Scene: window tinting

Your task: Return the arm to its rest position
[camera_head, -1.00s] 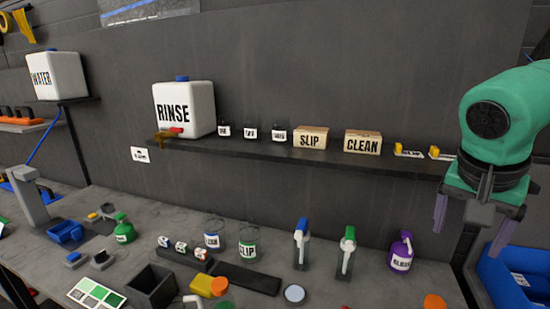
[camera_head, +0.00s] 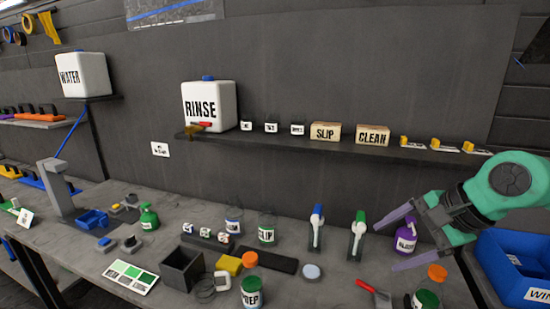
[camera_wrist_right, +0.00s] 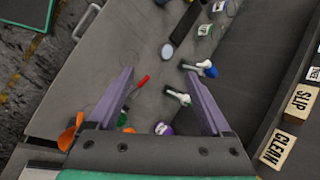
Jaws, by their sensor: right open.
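My right arm comes in from the right in the head view. Its gripper (camera_head: 396,240) has two purple fingers spread apart, with nothing held between them. In the head view it overlaps the purple spray bottle (camera_head: 407,238) at the bench's right end; I cannot tell that they touch. In the right wrist view the open gripper (camera_wrist_right: 163,98) hangs above the bench, and the purple bottle (camera_wrist_right: 163,128) shows low between the fingers. My left gripper is not in view.
The grey bench (camera_head: 330,290) holds bottles, a dark box (camera_head: 183,270) and a red-handled tool (camera_head: 367,287). A wall shelf (camera_head: 300,143) carries the RINSE jug (camera_head: 210,108) and labelled boxes. A blue bin (camera_head: 515,265) stands at right.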

